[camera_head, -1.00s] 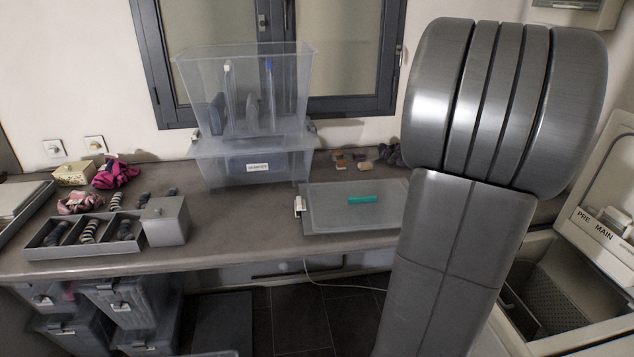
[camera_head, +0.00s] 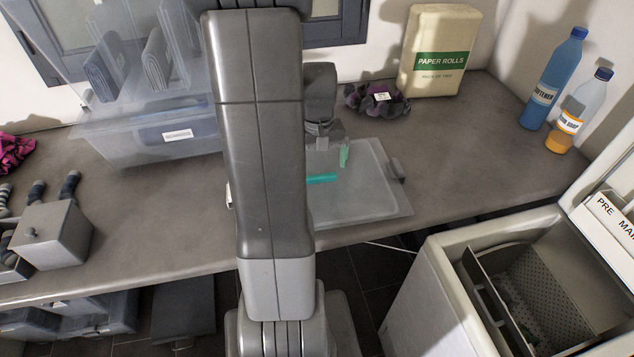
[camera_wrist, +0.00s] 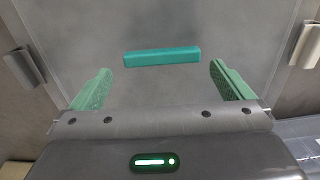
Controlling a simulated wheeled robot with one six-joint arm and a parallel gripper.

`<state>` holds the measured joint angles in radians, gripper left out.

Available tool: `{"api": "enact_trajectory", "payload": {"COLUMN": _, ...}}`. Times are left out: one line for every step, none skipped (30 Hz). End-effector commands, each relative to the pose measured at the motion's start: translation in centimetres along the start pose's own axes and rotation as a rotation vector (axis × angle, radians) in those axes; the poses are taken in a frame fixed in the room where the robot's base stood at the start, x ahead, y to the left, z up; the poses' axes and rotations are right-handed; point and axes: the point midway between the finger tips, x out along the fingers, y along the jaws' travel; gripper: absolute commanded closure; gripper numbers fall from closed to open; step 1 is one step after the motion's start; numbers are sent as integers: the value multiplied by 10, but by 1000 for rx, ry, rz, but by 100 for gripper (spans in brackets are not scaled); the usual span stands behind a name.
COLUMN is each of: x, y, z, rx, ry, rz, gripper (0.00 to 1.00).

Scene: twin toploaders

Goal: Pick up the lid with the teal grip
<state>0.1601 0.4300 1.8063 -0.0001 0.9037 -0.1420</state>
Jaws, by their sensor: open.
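The lid (camera_head: 372,190) is a flat translucent grey panel lying on the counter, partly hidden behind my arm in the head view. Its teal grip (camera_head: 321,178) is a short bar on top. In the wrist view the lid (camera_wrist: 200,25) fills most of the picture, and the teal grip (camera_wrist: 162,56) lies crosswise ahead of my gripper (camera_wrist: 165,85). The two green fingers are wide apart, one toward each end of the grip, with nothing between them. In the head view one green fingertip of my gripper (camera_head: 343,155) shows above the lid.
Stacked clear bins (camera_head: 150,140) stand left of my arm. A paper rolls pack (camera_head: 440,50), a dark scrunchie (camera_head: 378,99) and blue (camera_head: 552,80) and orange (camera_head: 580,112) bottles stand behind and right. An open toploader (camera_head: 530,290) is at front right. The counter right of the lid is clear.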

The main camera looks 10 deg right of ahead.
Motion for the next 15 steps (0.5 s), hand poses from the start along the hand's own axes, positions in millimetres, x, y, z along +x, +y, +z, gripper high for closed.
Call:
{"api": "enact_trajectory", "payload": {"x": 6, "y": -1, "z": 2, "rx": 0, "ry": -8, "rz": -1, "gripper": 0}}
{"api": "enact_trajectory", "payload": {"x": 10, "y": -1, "z": 2, "rx": -1, "ry": -6, "rz": -1, "gripper": 0}}
{"api": "enact_trajectory", "payload": {"x": 16, "y": -2, "z": 2, "rx": -1, "ry": -7, "rz": -1, "gripper": 0}}
{"api": "enact_trajectory", "payload": {"x": 20, "y": -2, "z": 2, "rx": -1, "ry": -7, "rz": -1, "gripper": 0}}
{"api": "enact_trajectory", "payload": {"x": 24, "y": -2, "z": 2, "rx": -1, "ry": -7, "rz": -1, "gripper": 0}}
{"api": "enact_trajectory", "payload": {"x": 30, "y": -2, "z": 2, "rx": 0, "ry": -6, "rz": -1, "gripper": 0}}
{"api": "enact_trajectory", "payload": {"x": 33, "y": -2, "z": 2, "rx": 0, "ry": -6, "rz": -1, "gripper": 0}}
{"api": "enact_trajectory", "payload": {"x": 36, "y": -2, "z": 1, "rx": 0, "ry": -5, "rz": -1, "gripper": 0}}
{"api": "enact_trajectory", "payload": {"x": 38, "y": -2, "z": 1, "rx": 0, "ry": -4, "rz": -1, "gripper": 0}}
{"api": "enact_trajectory", "payload": {"x": 40, "y": -2, "z": 1, "rx": 0, "ry": -4, "rz": -1, "gripper": 0}}
{"api": "enact_trajectory", "payload": {"x": 42, "y": -2, "z": 1, "rx": 0, "ry": -3, "rz": 0, "gripper": 0}}
{"api": "enact_trajectory", "payload": {"x": 43, "y": -2, "z": 1, "rx": 0, "ry": -2, "rz": 0, "gripper": 0}}
{"api": "enact_trajectory", "payload": {"x": 43, "y": -2, "z": 1, "rx": 0, "ry": -2, "rz": 0, "gripper": 0}}
{"api": "enact_trajectory", "payload": {"x": 43, "y": -2, "z": 1, "rx": 0, "ry": -1, "rz": 0, "gripper": 0}}
{"api": "enact_trajectory", "payload": {"x": 43, "y": -2, "z": 1, "rx": 0, "ry": -1, "rz": 0, "gripper": 0}}
